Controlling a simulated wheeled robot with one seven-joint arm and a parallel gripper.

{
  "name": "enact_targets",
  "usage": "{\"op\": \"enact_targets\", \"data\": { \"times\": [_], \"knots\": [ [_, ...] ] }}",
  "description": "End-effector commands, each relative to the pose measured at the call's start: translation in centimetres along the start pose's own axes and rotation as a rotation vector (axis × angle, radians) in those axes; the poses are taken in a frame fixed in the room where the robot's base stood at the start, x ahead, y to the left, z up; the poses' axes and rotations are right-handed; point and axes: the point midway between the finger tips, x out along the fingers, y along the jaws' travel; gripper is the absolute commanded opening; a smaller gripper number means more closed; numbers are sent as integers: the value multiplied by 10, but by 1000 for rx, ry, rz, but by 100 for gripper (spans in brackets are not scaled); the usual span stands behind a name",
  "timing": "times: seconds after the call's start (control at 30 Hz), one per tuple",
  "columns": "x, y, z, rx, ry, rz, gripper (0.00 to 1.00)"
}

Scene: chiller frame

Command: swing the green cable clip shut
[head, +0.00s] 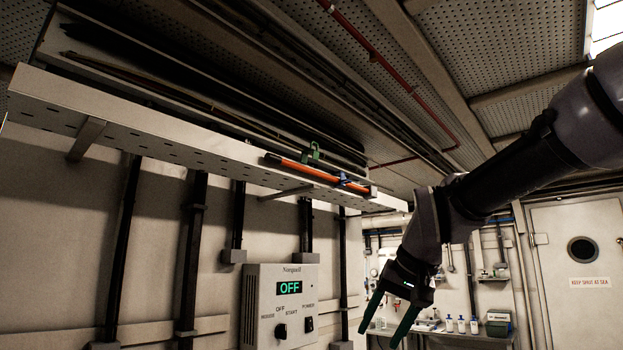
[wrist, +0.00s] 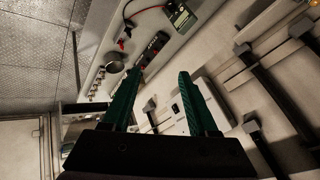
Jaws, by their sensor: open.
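The green cable clip (head: 312,152) is small and sits on the edge of the overhead cable tray (head: 180,134) in the head view, at the upper middle. It stands just above an orange cable (head: 308,170). Whether its latch is open or closed is too small to tell. My gripper (head: 384,322) hangs below and to the right of the clip, well apart from it, with its green fingers pointing down. It is open and empty. In the wrist view my gripper's fingers (wrist: 157,92) are spread apart, and I cannot make out the clip there.
A blue clip (head: 343,180) holds the orange cable near its right end. A control box (head: 281,304) reading OFF is on the wall below the tray. A bench with bottles (head: 461,325) and a door (head: 580,262) stand at the back right. Free air lies between my gripper and the tray.

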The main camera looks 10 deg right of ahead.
Motion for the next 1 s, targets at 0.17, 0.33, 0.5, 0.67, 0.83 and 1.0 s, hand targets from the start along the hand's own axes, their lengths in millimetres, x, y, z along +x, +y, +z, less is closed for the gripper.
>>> {"op": "enact_targets", "data": {
  "times": [0.17, 0.33, 0.5, 0.67, 0.83, 1.0],
  "knots": [
    [-38, -64, -86, 485, 7, -177, 60],
    [-105, -143, -211, 1161, -107, -466, 60],
    [-178, -202, -316, 1685, -366, -727, 60],
    [-228, -233, -370, 1943, -618, -859, 60],
    [-248, -246, -388, 2034, -744, -896, 60],
    [-238, -260, -395, 2040, -754, -895, 60]
  ]
}}
